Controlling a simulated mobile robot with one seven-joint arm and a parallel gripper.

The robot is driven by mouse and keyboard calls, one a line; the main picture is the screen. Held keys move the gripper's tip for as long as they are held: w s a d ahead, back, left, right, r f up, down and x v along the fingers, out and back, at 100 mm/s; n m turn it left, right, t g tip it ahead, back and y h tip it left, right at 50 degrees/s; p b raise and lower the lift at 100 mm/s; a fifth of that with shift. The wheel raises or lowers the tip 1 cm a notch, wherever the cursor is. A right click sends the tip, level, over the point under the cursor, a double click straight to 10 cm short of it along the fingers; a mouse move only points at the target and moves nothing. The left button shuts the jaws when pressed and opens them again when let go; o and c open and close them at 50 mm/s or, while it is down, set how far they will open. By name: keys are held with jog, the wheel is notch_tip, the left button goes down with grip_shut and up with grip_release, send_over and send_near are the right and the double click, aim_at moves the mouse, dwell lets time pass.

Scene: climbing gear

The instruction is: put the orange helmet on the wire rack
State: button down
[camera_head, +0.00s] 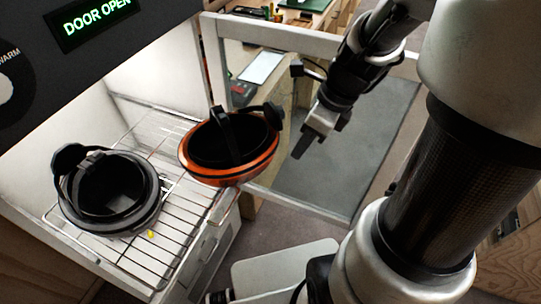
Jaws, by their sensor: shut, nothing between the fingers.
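The orange helmet (236,176) is turned hollow side up, with its black lining and a black strap showing. It is at the right side of the wire rack (170,262), covering part of the rack's right edge in the picture and tilted a little. I cannot tell how much of its underside rests on the rack. My gripper (301,147) is just right of the helmet, pointing down toward it, shut and empty. A visible gap separates it from the helmet's orange rim.
A black upturned helmet-like object (108,193) occupies the rack's left part, with a small yellow bit beside it. The open glass door (345,150) stands behind my gripper. The display (97,18) reads "DOOR OPEN". Free rack bars show between the two objects.

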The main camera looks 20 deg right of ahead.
jog(key=w+a+f+b, duration=0.2)
jog(key=w+a+f, duration=0.2)
jog(key=f, duration=0.5)
jog(key=shift+w+n+h+b, duration=0.3)
jog(key=shift+w+b, duration=0.1)
jog(key=shift+w, duration=0.05)
jog(key=shift+a+r, duration=0.1)
jog(key=shift+a, duration=0.05)
